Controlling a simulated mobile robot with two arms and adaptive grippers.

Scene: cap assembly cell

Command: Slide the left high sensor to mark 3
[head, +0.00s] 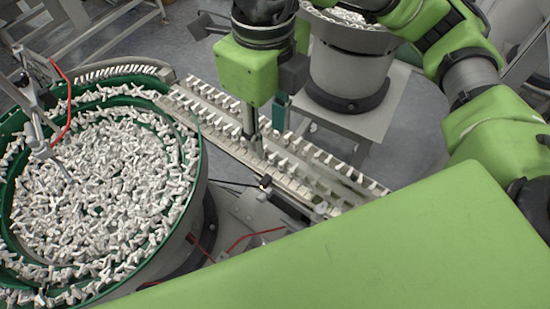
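My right gripper (255,145) comes down from the top centre, its grey fingers over the linear feed rail (215,128). Its fingertips are at or just above the rail; whether they touch it, and whether they are apart or closed, I cannot tell. A small dark sensor-like part (265,182) with a light spot and a black cable sits on the rail's near side, just below the fingers. Another sensor-like fixture (36,108) with a red cable stands over the bowl at the left. I cannot tell which is the left high sensor. No numbered marks are readable. My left gripper is not in view.
A large green-rimmed bowl feeder (90,200) full of white parts fills the left. White parts line the rail's tracks. A second bowl feeder (350,75) stands on a white table (375,125) behind. Red cables (255,235) run below the rail. My own green body covers the lower right.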

